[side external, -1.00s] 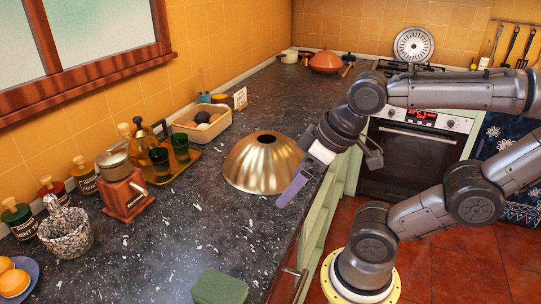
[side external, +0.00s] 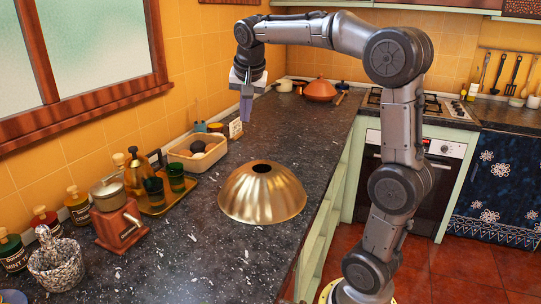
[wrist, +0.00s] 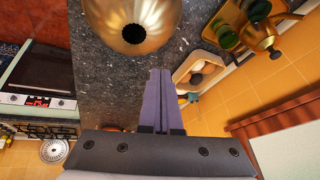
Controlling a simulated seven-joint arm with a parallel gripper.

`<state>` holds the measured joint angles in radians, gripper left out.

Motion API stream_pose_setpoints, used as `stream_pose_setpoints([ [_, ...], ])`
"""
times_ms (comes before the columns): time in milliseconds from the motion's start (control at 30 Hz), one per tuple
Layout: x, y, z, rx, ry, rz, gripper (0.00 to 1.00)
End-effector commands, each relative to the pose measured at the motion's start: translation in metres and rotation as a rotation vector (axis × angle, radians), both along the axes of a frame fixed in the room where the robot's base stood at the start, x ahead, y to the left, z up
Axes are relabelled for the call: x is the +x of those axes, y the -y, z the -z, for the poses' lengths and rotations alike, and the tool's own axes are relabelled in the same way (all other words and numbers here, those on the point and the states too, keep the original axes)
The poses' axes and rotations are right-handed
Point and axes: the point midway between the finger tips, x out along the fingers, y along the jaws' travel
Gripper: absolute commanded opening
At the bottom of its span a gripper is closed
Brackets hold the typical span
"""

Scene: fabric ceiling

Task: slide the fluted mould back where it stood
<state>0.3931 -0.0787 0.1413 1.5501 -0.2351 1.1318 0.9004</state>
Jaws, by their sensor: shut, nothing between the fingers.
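The fluted mould (side external: 262,197) is a gold metal dome with a dark round hole at its top. It rests on the speckled dark counter (side external: 210,235), near the middle of the side view. In the wrist view the mould (wrist: 118,14) shows at the top, partly cut off. My gripper (side external: 246,119) is raised, fingers pointing down, farther back along the counter than the mould and apart from it. Its purple fingers (wrist: 160,72) are together with nothing between them.
A cream tray (side external: 187,166) with round items and an amber tray (side external: 157,208) with green glasses stand left of the mould. A red coffee grinder (side external: 118,225) is farther left. A small card (side external: 235,128) stands near my gripper. The counter's right edge is close to the mould.

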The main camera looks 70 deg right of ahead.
Motion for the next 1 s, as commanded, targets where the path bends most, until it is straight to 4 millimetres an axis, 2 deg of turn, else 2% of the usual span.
stream_pose_setpoints([
  [33,0.010,0.032,0.011,0.007,-0.023,0.080,0.00],
  [100,0.018,0.069,0.025,0.013,-0.046,0.167,0.00],
  [200,0.020,0.115,0.050,0.022,-0.088,0.250,0.00],
  [300,0.015,0.146,0.075,0.039,-0.125,0.305,0.00],
  [400,0.004,0.163,0.097,0.063,-0.161,0.343,0.00],
  [667,-0.002,0.175,0.117,0.070,-0.170,0.360,0.00],
  [1000,-0.003,0.196,0.178,0.071,-0.170,0.360,0.00],
])
